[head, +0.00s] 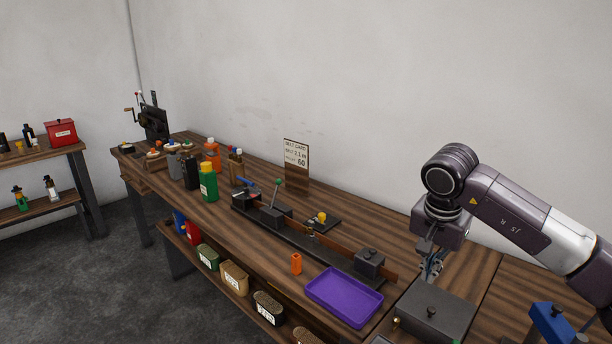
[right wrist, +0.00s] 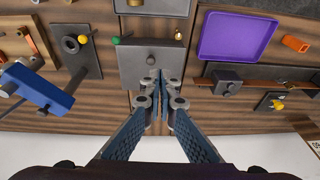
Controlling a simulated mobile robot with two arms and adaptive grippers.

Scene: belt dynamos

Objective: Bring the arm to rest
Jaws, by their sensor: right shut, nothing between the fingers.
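My right arm reaches in from the right of the head view. Its right gripper (head: 431,268) points down above the bench, close behind a dark grey box with a knob (head: 434,312). In the right wrist view, the fingers of the right gripper (right wrist: 161,80) are together with nothing between them. The tips overlap the near edge of the grey box (right wrist: 138,64) there; I cannot tell whether they touch it. My left gripper is not in view.
A blue tool (head: 552,323) stands at right. A card sign (head: 297,154) and several bottles stand farther back. The air above the bench is open.

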